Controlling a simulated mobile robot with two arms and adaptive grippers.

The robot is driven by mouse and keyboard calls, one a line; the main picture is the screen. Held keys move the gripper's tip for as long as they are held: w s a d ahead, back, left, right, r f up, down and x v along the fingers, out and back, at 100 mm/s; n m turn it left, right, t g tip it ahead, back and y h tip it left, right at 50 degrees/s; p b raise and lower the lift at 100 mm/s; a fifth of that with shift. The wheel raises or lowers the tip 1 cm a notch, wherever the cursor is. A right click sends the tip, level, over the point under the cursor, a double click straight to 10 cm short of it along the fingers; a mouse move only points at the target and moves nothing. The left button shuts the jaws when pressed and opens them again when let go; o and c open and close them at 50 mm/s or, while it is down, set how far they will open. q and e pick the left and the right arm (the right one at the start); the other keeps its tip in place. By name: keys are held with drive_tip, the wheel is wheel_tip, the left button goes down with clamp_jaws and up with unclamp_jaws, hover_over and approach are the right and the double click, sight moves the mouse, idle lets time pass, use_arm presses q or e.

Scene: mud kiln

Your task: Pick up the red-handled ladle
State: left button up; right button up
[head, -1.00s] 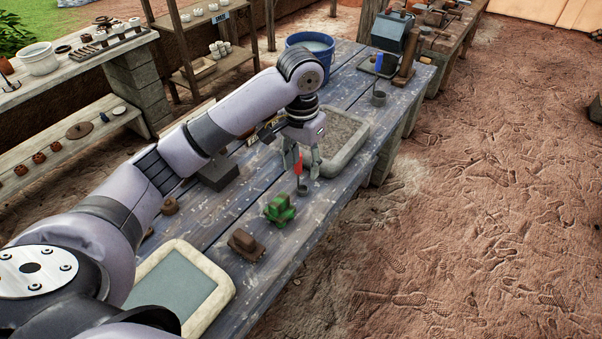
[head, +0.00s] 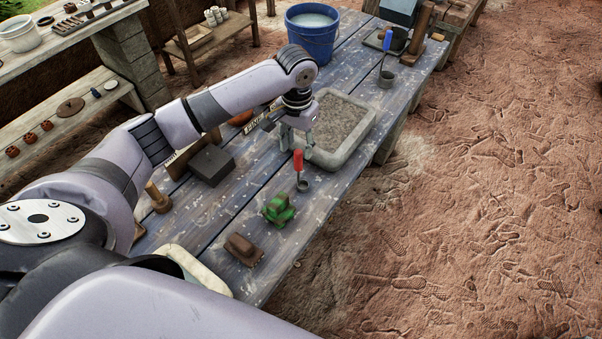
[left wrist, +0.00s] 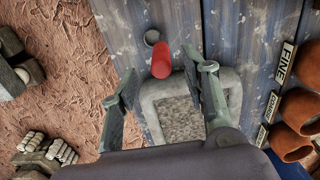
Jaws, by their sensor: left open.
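The red-handled ladle (head: 298,160) stands upright near the right edge of the blue table, its small grey cup at the bottom. In the left wrist view its red handle (left wrist: 161,60) points toward the camera, with the cup (left wrist: 152,37) beyond it. My left gripper (head: 298,141) is open and empty, just behind and above the handle's top in the head view. In the left wrist view the open fingers (left wrist: 168,71) lie to either side, with the handle between and slightly past the tips. I see no contact. My right gripper is not in view.
A stone tray of grey grit (head: 340,125) lies behind the ladle. A green toy-like object (head: 279,210) and a brown block (head: 244,249) stand in front. A blue-handled ladle (head: 387,62) and a blue bucket (head: 312,38) are farther back. Orange pots (left wrist: 292,140) lie right in the wrist view.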

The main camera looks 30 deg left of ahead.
sight(298, 161)
use_arm(q)
wheel_tip(298, 161, down, 2)
drive_tip(key=shift+f, duration=0.1)
drive_tip(key=shift+f+p, duration=0.35)
drive_tip(key=shift+p, duration=0.15)
wheel_tip(298, 161, down, 4)
drive_tip(key=shift+w+r+p, duration=0.15)
drive_tip(key=shift+r+p, duration=0.05)
drive_tip(key=shift+p, duration=0.35)
drive_tip(key=shift+f, duration=0.25)
drive_tip(key=shift+c, duration=0.2)
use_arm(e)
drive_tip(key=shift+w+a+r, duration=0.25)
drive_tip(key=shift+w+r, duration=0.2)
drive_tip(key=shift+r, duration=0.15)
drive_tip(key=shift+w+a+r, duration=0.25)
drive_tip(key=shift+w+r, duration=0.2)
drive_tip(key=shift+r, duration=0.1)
use_arm(q)
drive_tip(key=shift+c, duration=1.4)
clamp_jaws()
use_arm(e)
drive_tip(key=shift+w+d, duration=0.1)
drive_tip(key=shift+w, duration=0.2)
